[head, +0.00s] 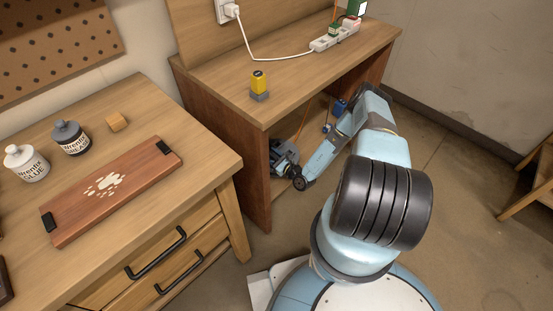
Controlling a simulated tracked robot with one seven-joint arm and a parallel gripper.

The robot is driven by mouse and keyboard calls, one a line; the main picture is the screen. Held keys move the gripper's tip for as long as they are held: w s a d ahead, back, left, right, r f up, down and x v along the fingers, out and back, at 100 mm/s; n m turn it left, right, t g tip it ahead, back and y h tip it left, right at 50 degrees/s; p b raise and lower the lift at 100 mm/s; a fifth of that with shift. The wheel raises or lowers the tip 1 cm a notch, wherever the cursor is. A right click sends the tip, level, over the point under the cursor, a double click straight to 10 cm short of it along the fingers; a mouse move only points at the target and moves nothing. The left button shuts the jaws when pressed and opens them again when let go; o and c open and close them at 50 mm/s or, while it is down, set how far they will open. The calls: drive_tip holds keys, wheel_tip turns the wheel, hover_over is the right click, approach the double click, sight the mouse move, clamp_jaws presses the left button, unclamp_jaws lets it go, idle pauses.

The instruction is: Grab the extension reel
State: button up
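My arm reaches into the open front of the wooden bench (258,180). My gripper (283,166) is at the arm's far end, low inside the bench near its left side panel. It is small, dark and partly hidden by my wrist, so its fingers do not show clearly. I cannot make out the extension reel for certain. Dark and grey-blue shapes crowd together around the gripper, and I cannot tell whether any of them is the reel or whether the gripper touches it.
On the bench top stand a yellow-and-grey block (259,85) and a white power strip (335,36). The left workbench holds a wooden board (113,190), two jars (70,138) and a small wooden cube (117,122).

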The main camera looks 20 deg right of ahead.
drive_tip(key=shift+w+a, duration=0.1)
drive_tip(key=shift+w, duration=0.1)
clamp_jaws()
idle(0.3)
idle(1.0)
